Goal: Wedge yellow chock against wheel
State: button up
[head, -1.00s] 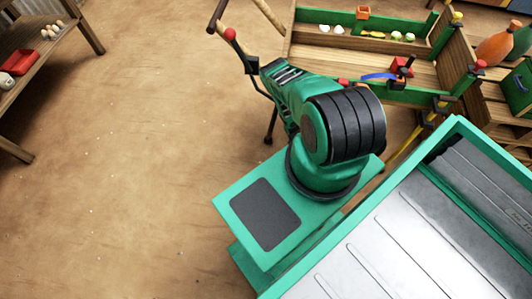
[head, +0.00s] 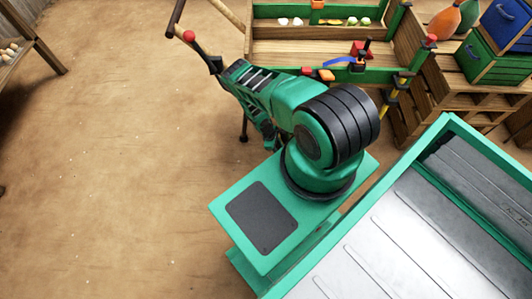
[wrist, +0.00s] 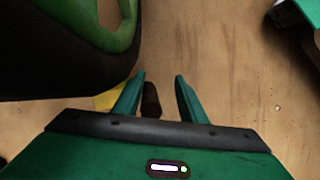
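In the wrist view a yellow piece (wrist: 108,98), likely the chock, shows partly behind the left finger of my gripper (wrist: 160,82). The finger and gripper body hide most of it. A short dark brown rounded piece (wrist: 152,100) sits between the fingers, close to the left one; I cannot tell if it belongs to the chock. My gripper is open, with bare ground beyond the fingertips. The dark wheel (wrist: 50,75) with a green inner part (wrist: 118,38) fills the upper left, close to the yellow piece; I cannot tell whether they touch. In the head view my arm hides the gripper.
A wooden cart (head: 285,52) with green rails stands at the upper middle of the head view, its handle (head: 176,15) reaching left. Green and blue crates (head: 495,60) stand at right. A shelf (head: 35,45) is at upper left. Brown ground at left is open.

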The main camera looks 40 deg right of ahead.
jog(key=shift+g, duration=0.5)
jog(key=s+a+f, duration=0.1)
jog(key=s+a, duration=0.1)
jog(key=s, duration=0.1)
jog(key=s+a+f, duration=0.1)
jog(key=a, duration=0.1)
jog(key=shift+s+f, duration=0.15)
jog(key=shift+f, duration=0.2)
jog(key=shift+w+a+r, duration=0.2)
jog(key=shift+a+r, duration=0.1)
jog(key=shift+r, duration=0.05)
jog(key=shift+w+r, duration=0.1)
jog(key=shift+w, duration=0.05)
jog(key=v, duration=1)
jog(key=shift+r, duration=0.35)
jog(key=shift+d, duration=0.1)
